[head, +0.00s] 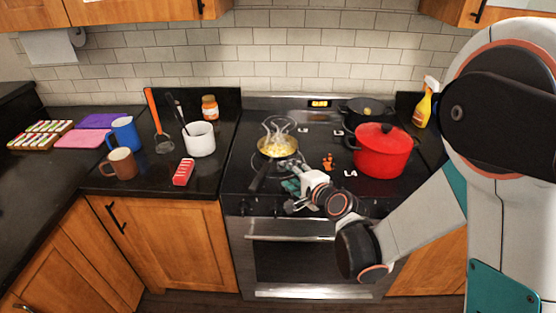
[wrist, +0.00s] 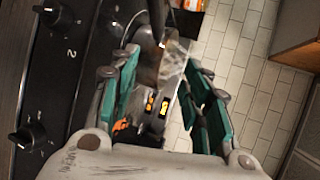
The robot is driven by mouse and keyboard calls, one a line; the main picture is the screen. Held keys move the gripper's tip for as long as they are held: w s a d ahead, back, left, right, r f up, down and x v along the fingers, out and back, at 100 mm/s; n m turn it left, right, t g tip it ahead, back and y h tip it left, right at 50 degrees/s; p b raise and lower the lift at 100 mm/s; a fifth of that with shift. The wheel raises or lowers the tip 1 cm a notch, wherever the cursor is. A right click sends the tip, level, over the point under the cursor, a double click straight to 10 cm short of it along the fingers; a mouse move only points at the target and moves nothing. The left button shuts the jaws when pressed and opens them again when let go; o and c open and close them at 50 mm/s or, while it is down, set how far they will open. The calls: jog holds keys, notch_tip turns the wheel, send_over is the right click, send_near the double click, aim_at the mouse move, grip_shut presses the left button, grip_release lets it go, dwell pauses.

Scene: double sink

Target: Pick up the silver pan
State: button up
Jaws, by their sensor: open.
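The silver pan (head: 268,154) sits on the left side of the stovetop, with yellow food and pale steam-like wisps over it. Its dark handle (head: 260,177) points toward the stove's front edge. My gripper (head: 287,196) is open and empty, just right of the handle, near the front of the stove. In the wrist view the teal fingers of my gripper (wrist: 168,88) are spread apart. A dark bar, perhaps the handle, shows at the top beyond them (wrist: 158,22); I cannot tell for sure.
A red lidded pot (head: 382,155) stands right of the pan, with a black pot (head: 365,110) behind it. A white container (head: 199,140), a red block (head: 184,172) and mugs stand on the left counter. Stove knobs (wrist: 67,18) show in the wrist view.

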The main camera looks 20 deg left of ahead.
aim_at(270, 166)
jog(key=b+x, duration=0.1)
jog(key=x, duration=0.7)
jog(key=shift+w+a+f+b, duration=0.1)
jog(key=shift+a+f+b, duration=0.2)
jog(key=shift+a, duration=0.05)
jog(key=shift+f+b+x, duration=0.15)
jog(key=shift+b+x, duration=0.3)
jog(key=shift+x, duration=0.9)
jog(key=shift+f+b+x, duration=0.2)
jog(key=shift+b+x, duration=0.25)
jog(key=shift+x, duration=0.9)
jog(key=shift+d+r, duration=0.1)
jog(key=shift+d, duration=0.05)
grip_shut()
